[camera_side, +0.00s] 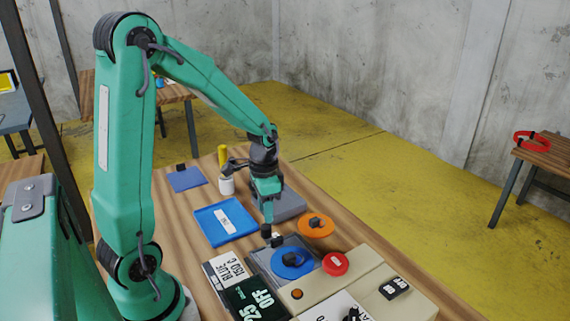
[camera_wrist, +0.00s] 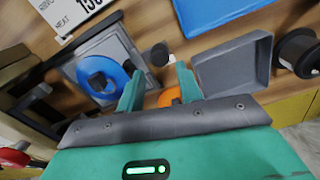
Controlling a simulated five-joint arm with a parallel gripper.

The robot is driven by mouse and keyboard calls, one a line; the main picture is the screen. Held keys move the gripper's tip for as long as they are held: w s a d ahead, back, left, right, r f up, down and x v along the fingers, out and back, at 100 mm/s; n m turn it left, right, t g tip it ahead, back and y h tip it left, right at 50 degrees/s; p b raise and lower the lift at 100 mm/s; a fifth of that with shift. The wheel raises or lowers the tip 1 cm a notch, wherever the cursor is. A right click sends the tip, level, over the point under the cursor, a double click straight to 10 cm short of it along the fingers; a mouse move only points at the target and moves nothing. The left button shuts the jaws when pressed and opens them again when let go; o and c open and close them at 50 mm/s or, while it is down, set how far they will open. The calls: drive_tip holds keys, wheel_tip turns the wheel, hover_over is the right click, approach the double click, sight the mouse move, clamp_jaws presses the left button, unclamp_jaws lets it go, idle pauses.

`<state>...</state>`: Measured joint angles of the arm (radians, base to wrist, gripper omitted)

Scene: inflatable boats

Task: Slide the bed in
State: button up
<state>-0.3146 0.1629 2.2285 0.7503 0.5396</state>
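The grey bed (camera_side: 258,258) sticks out from the beige machine (camera_side: 365,285); it also shows in the wrist view (camera_wrist: 88,48). A blue disc (camera_side: 292,263) with a black knob lies on it. A small dark knob with a pale part (camera_side: 277,240), which looks like the bed's handle, stands at its outer edge; it also shows in the wrist view (camera_wrist: 160,54). My gripper (camera_side: 268,222) points down just above this edge. In the wrist view my gripper (camera_wrist: 158,80) has its fingers apart, with the knob beyond and between the tips. I cannot tell any contact.
An orange disc (camera_side: 316,226) and an open grey tray (camera_side: 288,204) lie beside the bed. A red button (camera_side: 335,263) tops the machine. Sign cards stand in front.

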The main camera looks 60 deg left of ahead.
sight(266, 226)
drive_tip(key=shift+f, duration=3.25)
clamp_jaws()
